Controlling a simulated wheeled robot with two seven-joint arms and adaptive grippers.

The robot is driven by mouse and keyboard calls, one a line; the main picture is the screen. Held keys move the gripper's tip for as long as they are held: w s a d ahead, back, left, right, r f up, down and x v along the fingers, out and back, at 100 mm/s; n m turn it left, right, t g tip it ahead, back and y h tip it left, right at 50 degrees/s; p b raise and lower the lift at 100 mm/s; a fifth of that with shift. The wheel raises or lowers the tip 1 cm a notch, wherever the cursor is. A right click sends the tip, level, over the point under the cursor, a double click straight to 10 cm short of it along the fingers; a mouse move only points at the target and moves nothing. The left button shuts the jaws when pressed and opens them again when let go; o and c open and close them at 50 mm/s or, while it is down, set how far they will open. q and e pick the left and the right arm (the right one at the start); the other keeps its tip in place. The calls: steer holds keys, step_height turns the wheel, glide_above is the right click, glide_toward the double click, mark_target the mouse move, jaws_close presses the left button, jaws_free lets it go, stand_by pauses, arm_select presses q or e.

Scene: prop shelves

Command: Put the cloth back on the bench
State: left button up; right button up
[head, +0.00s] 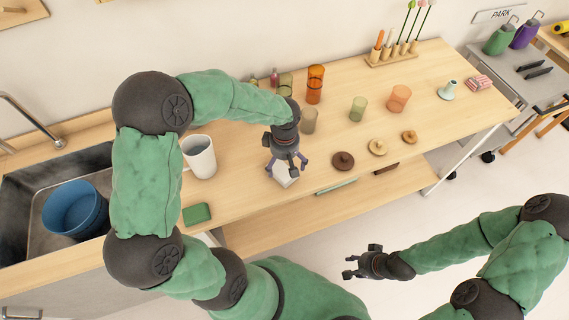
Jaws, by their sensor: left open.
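A small white piece, which looks like the cloth (284,178), lies at the front edge of the wooden bench (240,193), directly below my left gripper (285,165). The gripper points down with its fingers spread around the top of the piece, which they partly hide. I cannot tell whether they touch it. A pink-and-white striped folded item (480,82) lies at the bench's far right end. My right gripper (348,267) is empty with its fingers apart, over the floor in front of the bench.
A white mug (199,156) and a green block (197,214) are left of my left gripper. Coloured cups (358,108) and round lids (343,161) stand to its right. A lower shelf (270,229) runs under the bench.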

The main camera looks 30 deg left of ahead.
mark_target(285, 167)
arm_select(q)
step_height(285, 167, up, 10)
steer(key=p, duration=0.2)
steer(key=shift+r, duration=0.2)
